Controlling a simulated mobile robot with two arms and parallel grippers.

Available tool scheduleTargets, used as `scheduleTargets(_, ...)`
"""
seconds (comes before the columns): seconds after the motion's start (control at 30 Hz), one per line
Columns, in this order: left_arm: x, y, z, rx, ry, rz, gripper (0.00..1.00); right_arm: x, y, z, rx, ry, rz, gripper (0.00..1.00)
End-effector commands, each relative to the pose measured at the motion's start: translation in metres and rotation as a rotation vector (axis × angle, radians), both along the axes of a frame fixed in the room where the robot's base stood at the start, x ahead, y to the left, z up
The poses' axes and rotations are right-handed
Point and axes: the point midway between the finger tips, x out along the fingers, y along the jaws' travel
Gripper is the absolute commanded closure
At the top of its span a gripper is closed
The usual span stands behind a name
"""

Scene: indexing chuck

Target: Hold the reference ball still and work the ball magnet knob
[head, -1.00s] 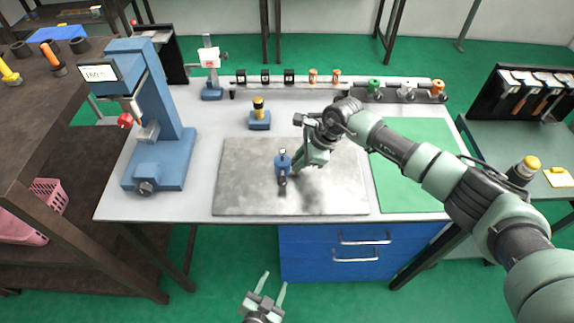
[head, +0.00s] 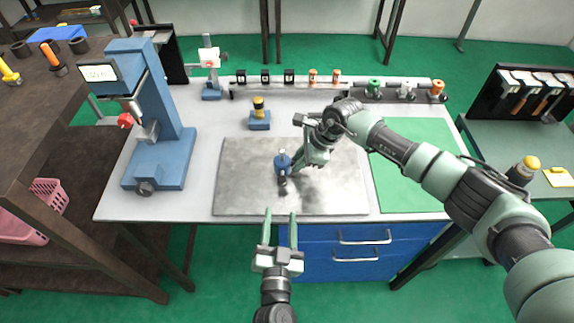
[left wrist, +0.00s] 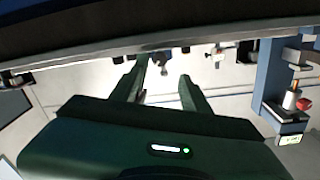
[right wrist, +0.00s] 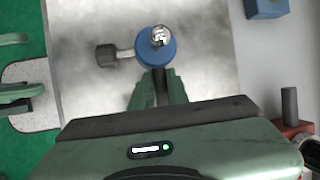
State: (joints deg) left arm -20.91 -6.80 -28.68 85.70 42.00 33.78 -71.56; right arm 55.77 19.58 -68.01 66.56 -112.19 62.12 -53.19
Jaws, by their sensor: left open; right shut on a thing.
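The reference ball (right wrist: 158,36) is a small shiny ball on a round blue body (right wrist: 155,48), standing on the grey plate. In the head view the blue body (head: 283,161) is at the plate's middle. The black ball magnet knob (right wrist: 107,55) sticks out from its side, and points toward the front in the head view (head: 282,187). My left gripper (head: 281,220) is open and empty near the table's front edge, short of the knob.
The grey plate (head: 240,190) has free room around the blue body. A blue measuring stand (head: 170,150) is at left. A small blue block with a yellow-topped part (head: 259,118) stands behind the plate. A green mat (head: 420,170) lies at right. Blue drawers (head: 320,262) are under the front edge.

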Motion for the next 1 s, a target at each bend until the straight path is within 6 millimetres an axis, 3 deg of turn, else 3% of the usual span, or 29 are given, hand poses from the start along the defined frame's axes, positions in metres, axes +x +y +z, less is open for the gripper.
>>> scheduleTargets(0.53, 0.079, -0.004, 0.0, 0.0, -0.001, 0.0, 0.54, 0.0, 0.0, 0.0, 0.0, 0.0, 0.0, 1.0)
scheduleTargets(0.7, 0.09, -0.004, 0.0, 0.0, 0.0, -0.001, 0.54, 0.0, 0.0, 0.0, 0.0, 0.0, 0.0, 1.0)
scheduleTargets(1.0, 0.093, -0.004, -0.001, 0.0, 0.001, -0.001, 0.54, 0.0, 0.0, 0.0, 0.0, -0.001, 0.0, 1.0)
